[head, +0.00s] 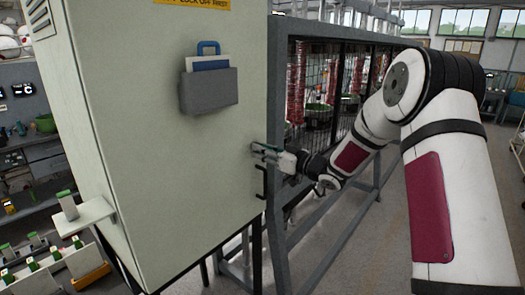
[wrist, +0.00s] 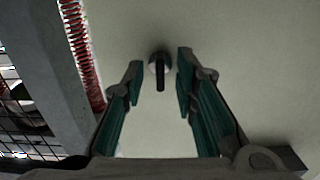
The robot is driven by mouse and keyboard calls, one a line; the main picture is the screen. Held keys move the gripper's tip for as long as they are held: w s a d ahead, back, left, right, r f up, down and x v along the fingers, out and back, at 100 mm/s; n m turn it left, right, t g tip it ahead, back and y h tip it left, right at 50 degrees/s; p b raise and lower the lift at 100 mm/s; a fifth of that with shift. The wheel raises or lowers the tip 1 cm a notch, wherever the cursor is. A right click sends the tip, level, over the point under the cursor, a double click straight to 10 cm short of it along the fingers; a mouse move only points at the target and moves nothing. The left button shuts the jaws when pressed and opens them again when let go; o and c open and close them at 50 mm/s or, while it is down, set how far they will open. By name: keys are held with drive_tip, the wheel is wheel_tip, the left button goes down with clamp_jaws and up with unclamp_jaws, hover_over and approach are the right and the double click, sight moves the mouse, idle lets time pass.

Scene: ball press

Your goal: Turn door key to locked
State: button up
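The door key (wrist: 160,82) shows in the wrist view as a dark, narrow grip on a round lock in the pale cabinet door (wrist: 250,75). Its grip looks upright in that view. My gripper (wrist: 157,70) is open, with one teal-padded finger on each side of the key and gaps showing on both sides. I cannot tell how far the fingertips are from the door. In the head view my gripper (head: 258,150) is at the right edge of the cabinet door (head: 165,150), and the key is hidden there.
A grey document pocket (head: 209,91) with a blue clipboard hangs higher on the door. A metal frame with mesh (head: 275,130) stands right beside the cabinet, close to my arm. A small shelf (head: 85,218) sticks out at the lower left. Open floor lies at the right.

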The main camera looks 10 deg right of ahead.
drive_tip(key=v, duration=1.1)
drive_tip(key=shift+s+d, duration=0.1)
drive_tip(key=shift+s, duration=0.05)
wheel_tip(320, 180, up, 7)
drive_tip(key=m+h, duration=0.2)
drive_tip(key=h, duration=0.6)
drive_tip(key=s+d+r+m+g+h, duration=0.1)
drive_tip(key=s+r+m+g+h, duration=0.3)
drive_tip(key=s, duration=0.7)
drive_tip(key=s+a+f+g, duration=0.1)
drive_tip(key=s+a, duration=0.1)
drive_tip(key=s, duration=0.6)
drive_tip(key=s+a+f+g+y, duration=0.1)
drive_tip(key=s+a+f+g, duration=0.1)
drive_tip(key=s, duration=0.7)
drive_tip(key=s+a+f+m+g, duration=0.1)
drive_tip(key=s+a, duration=0.3)
drive_tip(key=s, duration=0.5)
drive_tip(key=shift+f+g, duration=0.3)
drive_tip(key=shift+g, duration=0.2)
